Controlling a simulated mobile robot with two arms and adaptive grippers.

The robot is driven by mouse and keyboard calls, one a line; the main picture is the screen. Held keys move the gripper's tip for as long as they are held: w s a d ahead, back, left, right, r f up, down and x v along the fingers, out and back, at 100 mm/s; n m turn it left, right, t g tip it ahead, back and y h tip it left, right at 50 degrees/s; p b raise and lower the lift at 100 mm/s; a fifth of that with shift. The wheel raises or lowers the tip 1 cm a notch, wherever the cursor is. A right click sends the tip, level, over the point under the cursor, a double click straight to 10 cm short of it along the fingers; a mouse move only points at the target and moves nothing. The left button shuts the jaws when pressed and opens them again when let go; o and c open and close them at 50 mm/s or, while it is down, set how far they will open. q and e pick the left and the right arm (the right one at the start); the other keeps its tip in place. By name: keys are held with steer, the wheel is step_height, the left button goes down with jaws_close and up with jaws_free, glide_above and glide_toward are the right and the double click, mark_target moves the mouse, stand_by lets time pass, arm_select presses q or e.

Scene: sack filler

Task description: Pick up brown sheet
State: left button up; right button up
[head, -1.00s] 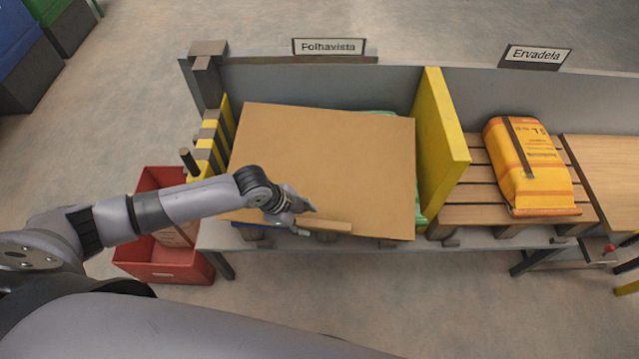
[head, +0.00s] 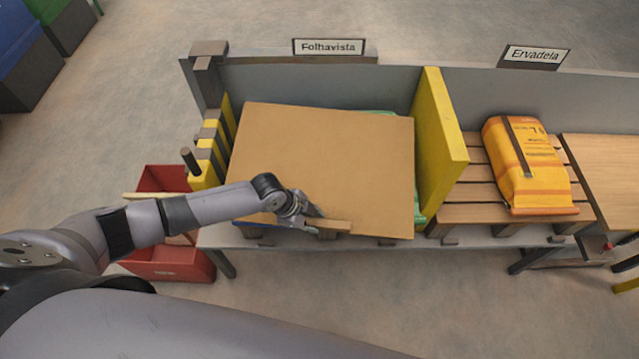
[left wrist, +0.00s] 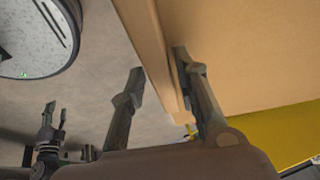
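The brown sheet (head: 320,155) lies flat over the pallet place under the Folhavista sign and hides most of what is beneath it. One finger lies over the sheet's face (left wrist: 240,50) beside the strip (left wrist: 146,30); the other stands clear on the far side of the strip. I cannot tell whether a finger touches. My right gripper (left wrist: 54,115) shows small, fingers apart.
A yellow divider (head: 440,150) stands right of the sheet. Yellow and dark posts (head: 208,150) stand left. An orange sack (head: 528,165) lies on the slatted pallet (head: 480,190) at right. A red bin (head: 165,265) is on the floor at left.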

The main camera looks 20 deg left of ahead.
arm_select(q)
jaws_close()
stand_by(0.7)
